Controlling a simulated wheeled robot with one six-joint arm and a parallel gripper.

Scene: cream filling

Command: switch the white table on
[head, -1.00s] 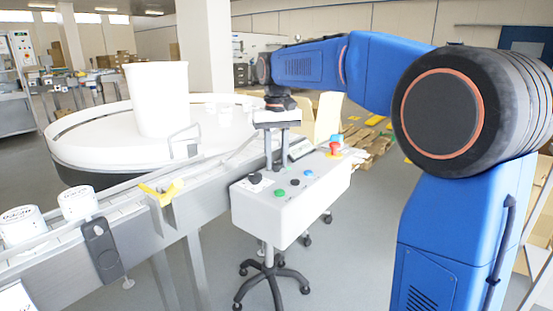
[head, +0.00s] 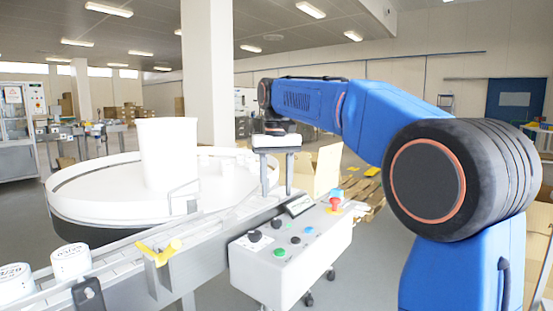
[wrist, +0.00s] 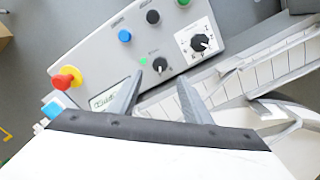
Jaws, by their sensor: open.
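The white table (head: 95,205) is a large round table with a raised dark-edged rim, at the left of the head view. A white control box (head: 283,272) stands in front of it. In the wrist view the box's face shows a black selector knob (wrist: 200,43) on a white dial plate, a plain black knob (wrist: 160,64), a green button (wrist: 143,61), a blue button (wrist: 124,36) and a black button (wrist: 152,17). A red emergency button (wrist: 66,80) sits on yellow. My gripper (head: 277,191) is open and empty above the box's back edge; its fingers (wrist: 160,76) point toward the plain black knob.
A conveyor (head: 130,264) runs between the table and the box, with white tubs (head: 70,262) at left and a yellow clamp (head: 158,252). A tall white container (head: 168,155) stands on the table. A small display (wrist: 104,99) lies partly behind a finger. Pallets (head: 366,193) stand behind.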

